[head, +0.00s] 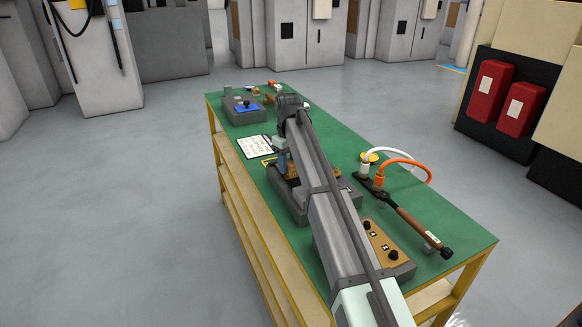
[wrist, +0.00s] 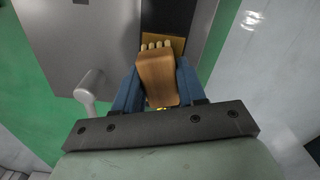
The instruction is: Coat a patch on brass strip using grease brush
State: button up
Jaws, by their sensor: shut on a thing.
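My gripper (wrist: 158,78) is shut on the grease brush (wrist: 157,72), with one blue finger on each side of its wooden handle. The brush's pale bristles show at its far end in the wrist view, in front of a brownish-gold surface (wrist: 178,41) that looks like the brass strip. I cannot tell whether the bristles touch it. In the head view, my gripper (head: 283,162) is low over the grey fixture on the bench, partly hidden by my arm. The strip cannot be made out there, and no coated patch can be made out.
The green-topped bench (head: 456,232) holds a grey fixture (head: 290,207), a white sign (head: 254,146) and a brown control panel (head: 382,240). A brown-handled tool (head: 411,222) and white and orange cables (head: 405,161) lie at the right. A grey lever (wrist: 89,88) stands left of my gripper.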

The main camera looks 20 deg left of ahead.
jog(key=shift+w+a, duration=2.5)
jog(key=shift+w, duration=0.05)
notch_tip(320, 180, up, 3)
jog(key=shift+s+d+f, duration=0.1)
jog(key=shift+s+f, duration=0.05)
jog(key=shift+f, duration=0.05)
notch_tip(320, 180, up, 6)
jog(key=shift+f, duration=0.2)
jog(key=shift+d, duration=0.1)
